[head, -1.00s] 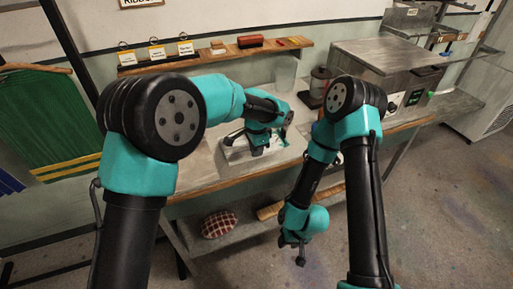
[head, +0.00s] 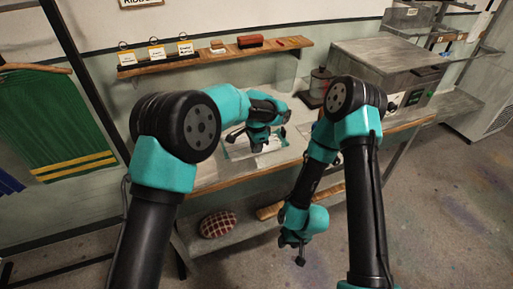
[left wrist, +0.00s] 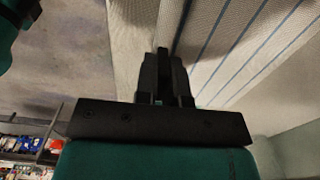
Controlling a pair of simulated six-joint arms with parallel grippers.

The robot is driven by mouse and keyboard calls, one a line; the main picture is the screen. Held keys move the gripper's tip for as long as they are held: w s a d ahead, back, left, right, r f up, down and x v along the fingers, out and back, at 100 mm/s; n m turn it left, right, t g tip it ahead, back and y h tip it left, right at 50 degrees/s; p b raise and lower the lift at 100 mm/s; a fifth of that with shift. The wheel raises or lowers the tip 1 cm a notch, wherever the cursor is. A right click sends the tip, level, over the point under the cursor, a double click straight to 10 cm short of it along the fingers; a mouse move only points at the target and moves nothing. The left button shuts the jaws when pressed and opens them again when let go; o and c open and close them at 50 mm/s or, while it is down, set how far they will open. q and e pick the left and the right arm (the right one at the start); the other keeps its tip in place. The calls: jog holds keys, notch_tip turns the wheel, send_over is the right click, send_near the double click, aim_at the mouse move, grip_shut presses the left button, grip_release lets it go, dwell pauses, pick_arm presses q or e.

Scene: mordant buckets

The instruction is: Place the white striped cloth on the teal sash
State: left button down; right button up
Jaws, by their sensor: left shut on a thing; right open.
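My left gripper (head: 258,147) is low over the workbench and shut on the white striped cloth (head: 272,146). In the left wrist view the cloth (left wrist: 240,40) is pale with thin blue stripes and spreads out beyond the closed fingers (left wrist: 163,72). In the head view it is small and partly hidden by my gripper.
A clear container (head: 285,72) and a dark canister (head: 320,82) stand behind the work area, with a boxy machine (head: 385,70) at the right. A wall shelf (head: 215,56) carries labelled cards and blocks. A checked cushion (head: 218,224) lies on the lower shelf.

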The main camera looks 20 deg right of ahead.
pick_arm(q)
jog(key=shift+f, duration=0.3)
jog(key=shift+f, duration=0.1)
jog(key=c, duration=1.2)
grip_release()
notch_tip(320, 180, up, 12)
jog(key=shift+r, duration=0.1)
jog(key=shift+a, duration=0.1)
